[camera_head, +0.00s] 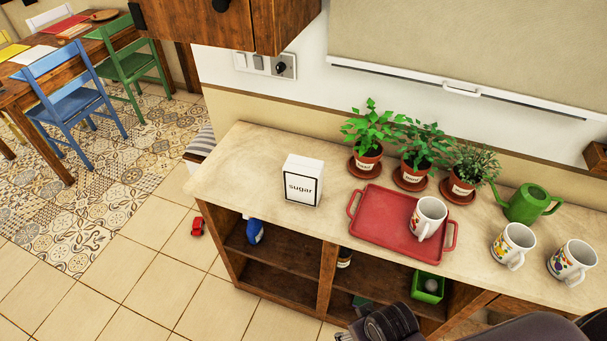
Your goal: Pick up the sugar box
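The sugar box (303,181) is a white upright box with a black-framed label reading "sugar". It stands on the light wooden top of the open shelving unit (240,165), left of the red tray. Nothing covers its front, and no gripper touches it. Dark parts of my own arm show along the bottom edge at the right, below and apart from the box. No fingertips of either gripper show.
A red tray (378,239) holding a mug (428,215) is right of the box. Three potted plants (368,158) stand behind the tray. A green watering can (528,203) and two mugs (512,243) are farther right. The counter left of the box is clear.

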